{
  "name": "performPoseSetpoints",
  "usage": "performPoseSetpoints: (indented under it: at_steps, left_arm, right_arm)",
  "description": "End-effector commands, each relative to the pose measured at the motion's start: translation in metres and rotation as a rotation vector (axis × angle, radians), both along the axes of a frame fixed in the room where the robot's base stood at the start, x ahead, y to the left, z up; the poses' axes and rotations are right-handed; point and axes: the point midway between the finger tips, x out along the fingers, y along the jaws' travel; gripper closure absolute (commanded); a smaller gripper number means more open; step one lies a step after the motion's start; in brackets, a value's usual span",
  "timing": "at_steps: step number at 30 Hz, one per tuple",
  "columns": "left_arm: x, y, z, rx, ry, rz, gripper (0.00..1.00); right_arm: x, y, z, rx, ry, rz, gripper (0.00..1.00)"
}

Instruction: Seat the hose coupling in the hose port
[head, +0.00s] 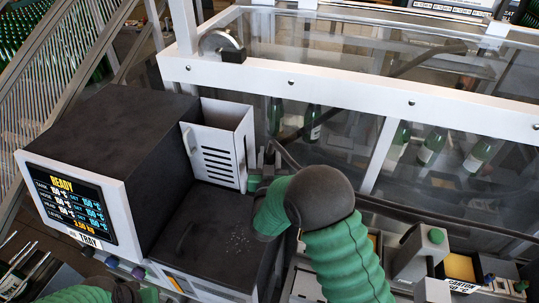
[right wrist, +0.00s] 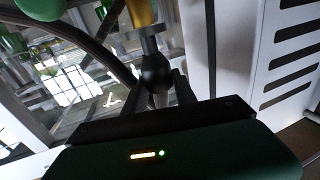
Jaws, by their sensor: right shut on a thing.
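My right gripper (head: 262,165) is beside the slotted white bracket on the dark machine; my own wrist hides much of it. In the right wrist view its two dark fingers (right wrist: 160,88) are shut on a dark rounded piece, apparently the hose coupling (right wrist: 154,72). A narrow grey neck and a brass-coloured part (right wrist: 144,14) lie beyond the coupling; whether they join it I cannot tell. A dark hose (right wrist: 92,42) curves in from the upper left. The hose port cannot be made out for certain. My left arm shows at the bottom left, with its gripper (head: 128,292) mostly cut off.
The machine (head: 120,135) has a lit screen (head: 70,205) reading READY. The slotted white bracket (head: 218,145) stands close to my right gripper. A white-framed clear guard (head: 340,85) with green bottles (head: 432,146) behind it bounds the back. Small fixtures (head: 425,250) stand at the lower right.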

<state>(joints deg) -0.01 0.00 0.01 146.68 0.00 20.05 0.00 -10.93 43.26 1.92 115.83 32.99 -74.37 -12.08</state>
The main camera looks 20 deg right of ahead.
Motion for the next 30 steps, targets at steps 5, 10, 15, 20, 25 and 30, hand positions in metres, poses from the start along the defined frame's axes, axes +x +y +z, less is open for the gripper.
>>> performPoseSetpoints:
  at_steps: [5, 10, 15, 20, 25, 30]
  left_arm:
    - [0.0, 0.0, -0.002, 0.0, 0.0, 0.0, 0.64]
    - [0.0, 0.0, -0.007, 0.0, 0.0, 0.0, 0.64]
    - [0.0, 0.0, -0.011, 0.0, 0.0, 0.0, 0.64]
    - [0.0, 0.0, -0.015, 0.0, 0.0, 0.0, 0.64]
    - [0.0, 0.0, -0.019, 0.0, 0.0, 0.0, 0.64]
    - [0.0, 0.0, -0.023, 0.0, 0.0, 0.0, 0.64]
  right_arm:
    - [0.0, 0.0, -0.002, 0.0, -0.001, 0.001, 1.0]
    - [0.0, 0.0, -0.006, 0.0, -0.001, 0.001, 1.0]
    - [0.0, 0.0, -0.011, 0.0, -0.001, 0.001, 1.0]
    - [0.0, 0.0, -0.015, 0.0, -0.001, 0.001, 1.0]
    - [0.0, 0.0, -0.019, 0.0, -0.001, 0.001, 1.0]
    - [0.0, 0.0, -0.023, 0.0, -0.001, 0.001, 1.0]
